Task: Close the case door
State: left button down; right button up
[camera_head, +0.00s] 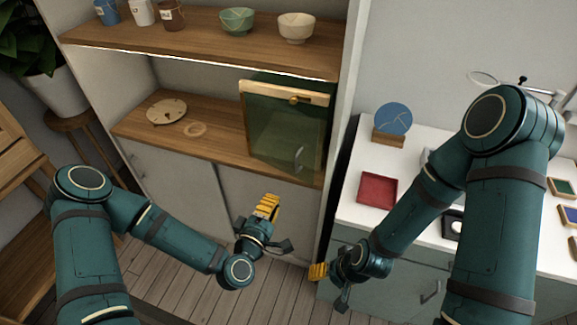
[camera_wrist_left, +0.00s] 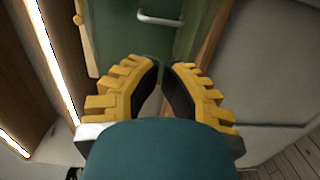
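The case door (camera_head: 285,130) is a dark green see-through panel with a pale wooden top rail, a round knob and a metal handle (camera_head: 298,157). It stands at the right part of the lower shelf bay, and the bay's left part is uncovered. In the left wrist view the green door (camera_wrist_left: 188,40) and its handle (camera_wrist_left: 160,20) lie beyond my fingertips. My left gripper (camera_head: 268,207), yellow-fingered, is below and in front of the door. It is empty, with a narrow gap between its fingertips. My right gripper (camera_head: 318,271) is low at the cabinet's right edge, its finger gap hidden.
Bowls and cups stand on the upper shelf (camera_head: 200,47). A white counter (camera_head: 410,225) with a red tray (camera_head: 377,190) and a blue disc (camera_head: 393,118) is at the right.

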pick_arm(q)
jog(key=b+x, duration=0.1)
jog(key=x, duration=1.3)
jog(key=shift+r, duration=0.35)
jog(key=shift+a, duration=0.1)
